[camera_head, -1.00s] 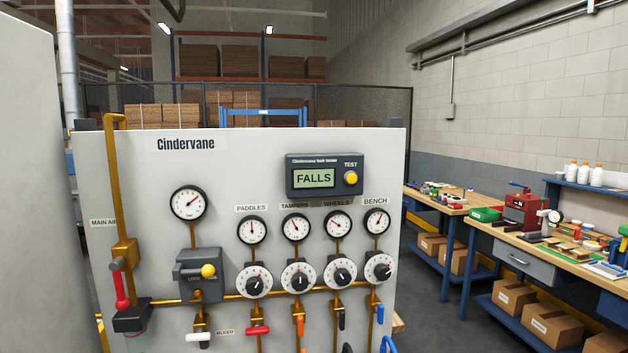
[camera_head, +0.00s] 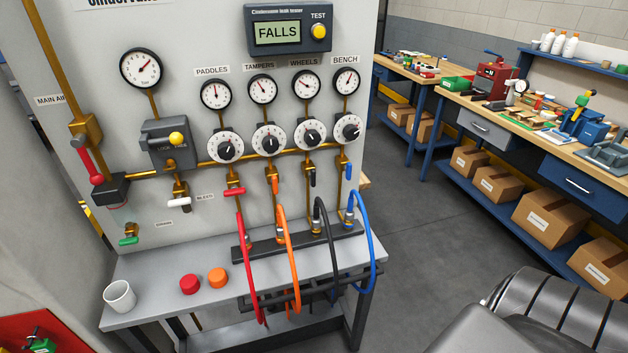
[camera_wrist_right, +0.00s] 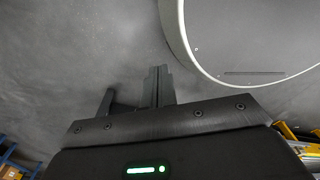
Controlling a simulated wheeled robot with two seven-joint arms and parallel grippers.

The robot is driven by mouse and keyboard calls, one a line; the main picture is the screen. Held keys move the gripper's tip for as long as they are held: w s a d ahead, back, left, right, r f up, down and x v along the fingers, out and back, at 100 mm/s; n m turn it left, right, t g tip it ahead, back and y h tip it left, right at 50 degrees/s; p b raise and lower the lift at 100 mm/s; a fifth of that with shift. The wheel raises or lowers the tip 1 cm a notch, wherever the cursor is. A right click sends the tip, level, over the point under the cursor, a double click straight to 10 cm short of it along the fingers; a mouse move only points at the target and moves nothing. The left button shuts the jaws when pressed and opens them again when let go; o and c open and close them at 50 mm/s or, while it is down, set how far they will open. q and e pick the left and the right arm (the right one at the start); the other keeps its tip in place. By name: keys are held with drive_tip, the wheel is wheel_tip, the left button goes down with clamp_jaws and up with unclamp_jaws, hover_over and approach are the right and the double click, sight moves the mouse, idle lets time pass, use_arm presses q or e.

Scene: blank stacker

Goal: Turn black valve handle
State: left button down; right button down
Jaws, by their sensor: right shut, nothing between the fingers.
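The black valve handle (camera_head: 313,178) is on the panel under the WHEELS gauge and dial, and stands upright, in line with its brass pipe. It sits between the orange handle (camera_head: 275,185) and the blue handle (camera_head: 349,171), both also upright. The red handle (camera_head: 235,192) lies crosswise. A black hose (camera_head: 328,240) hangs from the fitting below the black handle. My right gripper (camera_wrist_right: 158,85) is shut and empty in the right wrist view, over bare grey floor, with no valve in that view. My left gripper is not in view.
The panel's bench (camera_head: 160,280) holds a white cup (camera_head: 119,295), a red cap (camera_head: 189,284) and an orange cap (camera_head: 218,278). Several hoses loop out past its front edge. The tester screen (camera_head: 277,32) reads FALLS.

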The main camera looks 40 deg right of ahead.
drive_tip(key=c, duration=2)
unclamp_jaws()
drive_tip(key=shift+w+d, duration=0.1)
drive_tip(key=o, duration=0.5)
drive_tip(key=shift+t, duration=0.6)
drive_tip(key=w, duration=0.4)
drive_tip(key=w+a+r, duration=0.1)
drive_tip(key=w, duration=0.2)
drive_tip(key=shift+r, duration=0.1)
drive_tip(key=shift+o, duration=0.3)
drive_tip(key=w+r+t, duration=0.1)
drive_tip(key=w+r, duration=0.2)
drive_tip(key=w, duration=0.3)
drive_tip(key=w+r+m+t+b, duration=0.1)
drive_tip(key=w+r, duration=0.1)
drive_tip(key=w, duration=0.5)
drive_tip(key=shift+w+a+r, duration=0.2)
drive_tip(key=shift+a+r, duration=0.2)
drive_tip(key=m+t+h+b, duration=0.2)
drive_tip(key=m+t+h, duration=0.35)
drive_tip(key=t, duration=0.75)
approach(314, 178)
drive_tip(key=p+x, duration=0.2)
drive_tip(key=x, duration=0.7)
drive_tip(key=shift+w+d, duration=0.1)
drive_tip(key=shift+w, duration=0.1)
